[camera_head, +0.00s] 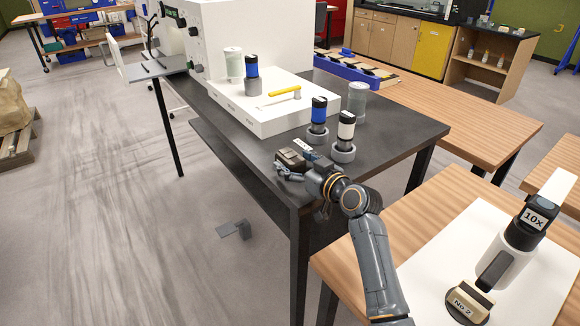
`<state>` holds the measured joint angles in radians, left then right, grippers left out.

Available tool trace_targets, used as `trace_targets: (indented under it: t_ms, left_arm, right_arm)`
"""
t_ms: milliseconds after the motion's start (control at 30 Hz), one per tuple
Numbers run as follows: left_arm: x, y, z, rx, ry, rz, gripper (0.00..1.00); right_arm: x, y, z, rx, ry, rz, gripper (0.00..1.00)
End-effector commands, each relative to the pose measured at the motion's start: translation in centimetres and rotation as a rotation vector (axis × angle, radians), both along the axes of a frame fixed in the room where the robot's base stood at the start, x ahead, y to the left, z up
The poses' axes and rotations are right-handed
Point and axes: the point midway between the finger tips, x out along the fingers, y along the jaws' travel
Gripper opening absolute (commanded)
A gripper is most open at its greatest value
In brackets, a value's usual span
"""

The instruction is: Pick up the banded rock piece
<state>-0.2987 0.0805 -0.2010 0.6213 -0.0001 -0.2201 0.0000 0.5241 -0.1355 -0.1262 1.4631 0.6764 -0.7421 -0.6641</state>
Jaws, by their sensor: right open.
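A small brown and dark piece (291,157) lies near the front corner of the dark table (400,130). It may be the banded rock piece, but its bands are too small to make out. My right gripper (284,171) is open right at its near side, and I cannot tell whether the fingers touch it. My gripper and wrist hide part of the table there. A white label (303,145) shows just behind the piece. My left gripper is not in view.
Blue-banded (318,115) and white-banded (346,132) cylinders stand in grey holders close behind my wrist. A wooden table at right bears a "10x" device (520,235) and a "No 2" block (468,302).

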Motion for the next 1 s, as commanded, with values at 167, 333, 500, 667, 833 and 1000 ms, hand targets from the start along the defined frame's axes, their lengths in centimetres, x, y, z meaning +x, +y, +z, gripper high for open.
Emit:
trace_targets:
  t_ms: [167,333,500,667,833,1000]
  left_arm:
    - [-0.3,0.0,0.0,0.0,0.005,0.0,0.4]
    - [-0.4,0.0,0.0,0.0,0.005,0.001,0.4]
    - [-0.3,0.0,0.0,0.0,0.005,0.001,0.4]
    - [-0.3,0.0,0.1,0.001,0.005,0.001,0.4]
    - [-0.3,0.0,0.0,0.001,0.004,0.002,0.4]
    - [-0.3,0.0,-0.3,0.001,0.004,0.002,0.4]
  right_arm:
    - [0.0,0.0,0.1,0.0,0.0,-0.001,0.74]
    - [0.0,0.0,0.1,0.0,0.0,-0.001,0.41]
    - [0.0,0.0,0.0,-0.001,0.001,-0.001,0.06]
    - [0.0,0.0,0.2,0.001,-0.003,-0.001,0.02]
    - [0.0,0.0,0.9,0.0,-0.005,-0.001,0.02]
    - [0.1,-0.1,3.8,-0.001,-0.011,-0.001,0.02]
